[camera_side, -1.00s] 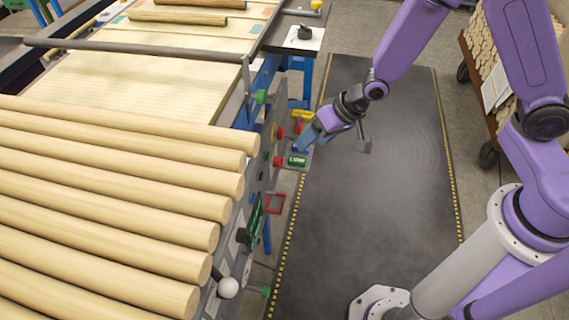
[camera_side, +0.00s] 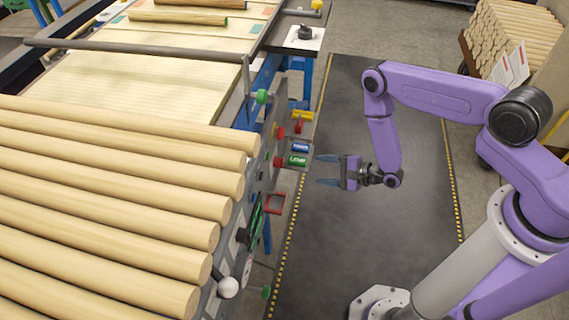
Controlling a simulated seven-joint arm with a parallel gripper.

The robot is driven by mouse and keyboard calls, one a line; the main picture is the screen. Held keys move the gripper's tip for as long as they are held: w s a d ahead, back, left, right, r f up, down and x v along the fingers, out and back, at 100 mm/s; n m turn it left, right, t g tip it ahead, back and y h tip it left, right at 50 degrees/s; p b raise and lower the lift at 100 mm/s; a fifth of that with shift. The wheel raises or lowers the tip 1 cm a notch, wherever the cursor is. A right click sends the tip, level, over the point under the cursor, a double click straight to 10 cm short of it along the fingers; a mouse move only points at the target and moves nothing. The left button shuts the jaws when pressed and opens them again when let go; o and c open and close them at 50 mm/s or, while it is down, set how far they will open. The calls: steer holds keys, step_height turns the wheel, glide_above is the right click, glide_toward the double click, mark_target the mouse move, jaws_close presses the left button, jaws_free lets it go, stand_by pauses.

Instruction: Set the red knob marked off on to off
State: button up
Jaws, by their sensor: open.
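Small red parts sit on the grey control panel (camera_side: 256,190) at the end of the log table. An upper red knob (camera_side: 280,132) and a lower red knob (camera_side: 279,162) stick out from its face. Another red part (camera_side: 298,126) is beside a yellow piece. The off and on marks are too small to read, so I cannot tell which one carries them or how it is set. My gripper (camera_side: 326,170) is open and empty, to the right of the panel. Its two blue fingers point left, apart from the panel and its controls.
A green block (camera_side: 297,160) and a blue block (camera_side: 300,147) stand out from the panel near the red knobs. A red frame (camera_side: 275,203) and a white ball (camera_side: 228,288) are lower down. The dark floor mat (camera_side: 350,250) is clear. A log cart (camera_side: 510,60) stands at the back right.

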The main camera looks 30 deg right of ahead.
mark_target(281, 163)
steer(key=w+a+f+m, duration=0.1)
steer(key=w+a, duration=0.1)
steer(key=w, duration=0.2)
steer(key=w+a+f+m+t, duration=0.1)
steer(key=w+a+f, duration=0.1)
steer(key=w, duration=0.2)
steer(key=w+a+f, duration=0.2)
steer(key=w, duration=0.2)
steer(key=shift+w+a+f+m, duration=0.15)
steer(key=shift+a+f+m, duration=0.05)
steer(key=shift+a+m, duration=0.2)
stand_by(0.3)
